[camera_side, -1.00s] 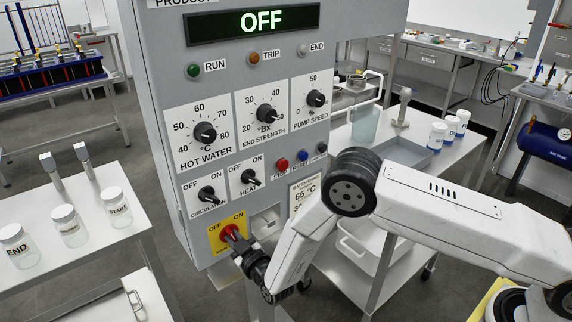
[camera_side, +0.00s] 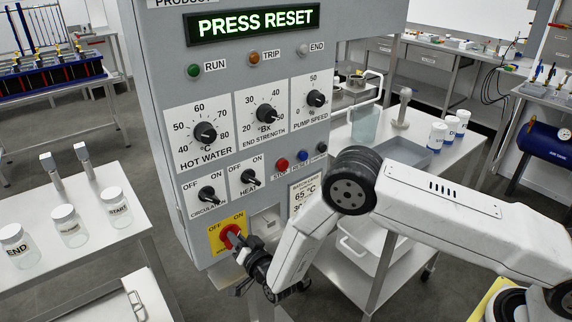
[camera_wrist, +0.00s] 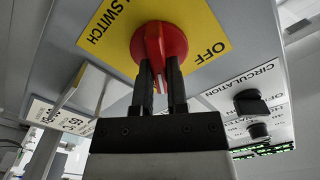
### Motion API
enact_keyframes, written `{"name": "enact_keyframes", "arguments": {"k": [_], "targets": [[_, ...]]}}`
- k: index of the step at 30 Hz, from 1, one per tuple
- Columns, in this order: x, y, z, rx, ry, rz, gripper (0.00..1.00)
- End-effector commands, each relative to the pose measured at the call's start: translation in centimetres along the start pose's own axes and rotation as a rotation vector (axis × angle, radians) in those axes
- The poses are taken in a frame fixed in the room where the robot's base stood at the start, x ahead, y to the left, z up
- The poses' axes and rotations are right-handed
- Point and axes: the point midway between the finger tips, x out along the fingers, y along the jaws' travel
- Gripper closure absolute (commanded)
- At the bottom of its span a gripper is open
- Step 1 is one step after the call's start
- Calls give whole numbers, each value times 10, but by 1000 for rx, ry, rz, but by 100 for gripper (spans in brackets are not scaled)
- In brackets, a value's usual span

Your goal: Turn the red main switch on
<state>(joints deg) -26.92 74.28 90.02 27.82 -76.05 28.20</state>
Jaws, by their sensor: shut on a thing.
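The red main switch (camera_side: 231,236) is on a yellow plate (camera_side: 215,240) marked OFF and ON, low on the grey control panel. It also shows in the wrist view as a red knob (camera_wrist: 158,50) on the yellow plate. My gripper (camera_side: 240,246) is at the switch. In the wrist view the two dark fingers (camera_wrist: 161,82) stand on either side of the red handle and are shut on it. The display (camera_side: 258,23) at the top of the panel reads PRESS RESET in green. Part of the plate is hidden behind my gripper.
Above the switch are the circulation knob (camera_side: 209,197) and heat knob (camera_side: 250,180). A red stop button (camera_side: 282,165) and a blue button (camera_side: 303,156) sit to the right. A side table with jars (camera_side: 68,222) stands at the left. A white-topped trolley stands behind my arm.

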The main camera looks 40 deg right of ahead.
Motion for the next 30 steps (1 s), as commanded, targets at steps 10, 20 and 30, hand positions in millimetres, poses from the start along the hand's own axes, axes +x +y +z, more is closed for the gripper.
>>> {"name": "enact_keyframes", "arguments": {"k": [10, 20, 30], "targets": [[0, 2, 0, 161, -1, 1, 100], [0, 2, 0, 184, -1, 1, 100], [0, 2, 0, 183, -1, 1, 47]]}}
